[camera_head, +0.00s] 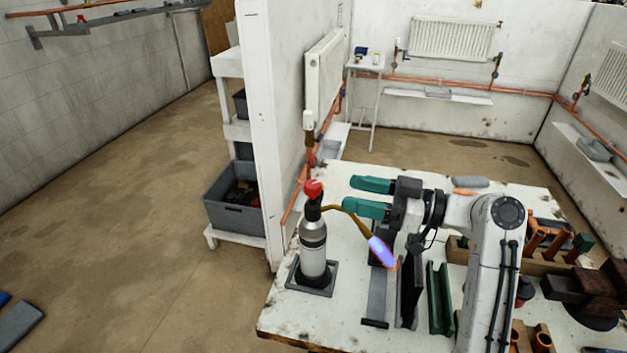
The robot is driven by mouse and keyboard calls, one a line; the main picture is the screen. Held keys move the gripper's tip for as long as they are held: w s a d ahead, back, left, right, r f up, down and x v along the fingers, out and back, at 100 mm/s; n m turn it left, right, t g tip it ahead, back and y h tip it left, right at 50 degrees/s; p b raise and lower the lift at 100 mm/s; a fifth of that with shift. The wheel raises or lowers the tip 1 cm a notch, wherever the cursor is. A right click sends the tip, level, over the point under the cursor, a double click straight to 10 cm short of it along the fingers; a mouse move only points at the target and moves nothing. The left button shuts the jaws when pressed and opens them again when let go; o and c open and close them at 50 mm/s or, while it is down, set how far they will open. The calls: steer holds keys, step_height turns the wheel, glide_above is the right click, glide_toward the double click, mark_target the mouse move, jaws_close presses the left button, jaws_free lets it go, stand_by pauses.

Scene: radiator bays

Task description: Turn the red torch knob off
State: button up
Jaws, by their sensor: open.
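The red torch knob (313,188) sits on top of an upright torch with a grey cylinder (313,249). The cylinder stands in a dark square base (334,276) at the table's left end. A brass tube runs right and down from the torch head to a nozzle with a blue-violet flame (381,252). My gripper (352,195) reaches in from the right with its two green fingers apart and empty. Its fingertips point left towards the knob, a little to its right in the picture. I cannot tell the depth gap between them. Nothing hides the knob.
The white table (278,317) holds a green angled rail (438,298), dark stands, copper fittings (540,240) and a vise (590,290) on the right. A white partition (262,130) rises behind the torch. A grey crate (234,212) sits on a shelf at left. The floor at left is mostly free.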

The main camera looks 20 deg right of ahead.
mark_target(313, 183)
steer(key=p+x, duration=0.2)
steer(key=x, duration=0.7)
steer(key=shift+w+a, duration=0.1)
steer(key=shift+w, duration=0.05)
steer(key=c, duration=0.9)
steer(key=shift+c, duration=0.2)
